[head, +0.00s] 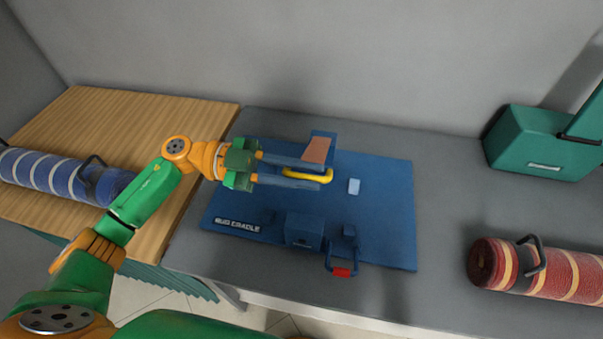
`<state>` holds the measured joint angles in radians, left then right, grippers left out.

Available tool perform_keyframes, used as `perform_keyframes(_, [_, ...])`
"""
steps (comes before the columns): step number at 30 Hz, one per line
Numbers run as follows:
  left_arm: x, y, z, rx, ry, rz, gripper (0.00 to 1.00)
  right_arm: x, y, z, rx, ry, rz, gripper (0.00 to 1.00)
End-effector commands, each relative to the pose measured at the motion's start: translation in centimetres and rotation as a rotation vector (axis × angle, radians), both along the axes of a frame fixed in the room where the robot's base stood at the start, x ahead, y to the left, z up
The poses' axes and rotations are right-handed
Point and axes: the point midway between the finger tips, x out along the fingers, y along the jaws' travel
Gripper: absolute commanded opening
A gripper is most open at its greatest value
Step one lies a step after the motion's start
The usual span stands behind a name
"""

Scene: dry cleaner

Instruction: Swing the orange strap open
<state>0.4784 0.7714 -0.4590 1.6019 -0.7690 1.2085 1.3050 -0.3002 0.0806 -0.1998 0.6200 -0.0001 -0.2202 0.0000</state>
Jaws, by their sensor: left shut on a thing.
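The blue rug cradle board (385,225) lies on the grey counter. An upright blue-edged piece with an orange-brown face (317,149) stands near its back edge; it looks like the orange strap. A curved yellow handle (322,176) is just in front of it. My left gripper (318,178) reaches in from the left and is shut on the yellow handle, with one finger behind it and one in front. The fingers hide part of the handle and the strap's lower end. My right gripper is not in view.
On the board are a blue block (304,229), a pale blue square (353,186) and a loop with a red tab (341,272) at the front edge. A red rug roll (570,275) and green box (535,145) lie right. A blue roll (50,175) lies left.

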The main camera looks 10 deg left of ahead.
Motion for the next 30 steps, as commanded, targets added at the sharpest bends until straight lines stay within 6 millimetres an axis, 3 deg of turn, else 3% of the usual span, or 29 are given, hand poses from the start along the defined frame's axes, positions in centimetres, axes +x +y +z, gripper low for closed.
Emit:
perform_keyframes(4, [0.45,0.00,0.90,-0.001,0.032,0.001,0.00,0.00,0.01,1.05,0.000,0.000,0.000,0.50])
perform_keyframes(18, [0.65,0.00,0.88,-0.001,0.047,0.002,0.00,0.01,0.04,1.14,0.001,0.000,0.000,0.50])
perform_keyframes(19, [0.65,0.00,0.88,-0.001,0.046,0.001,0.27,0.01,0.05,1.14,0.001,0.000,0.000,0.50])
perform_keyframes(21, [0.64,0.00,0.89,-0.001,0.046,0.001,0.45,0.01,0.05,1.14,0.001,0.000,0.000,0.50])
perform_keyframes(30, [0.67,0.73,0.57,0.001,0.045,0.004,0.45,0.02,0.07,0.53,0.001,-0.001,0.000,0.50])
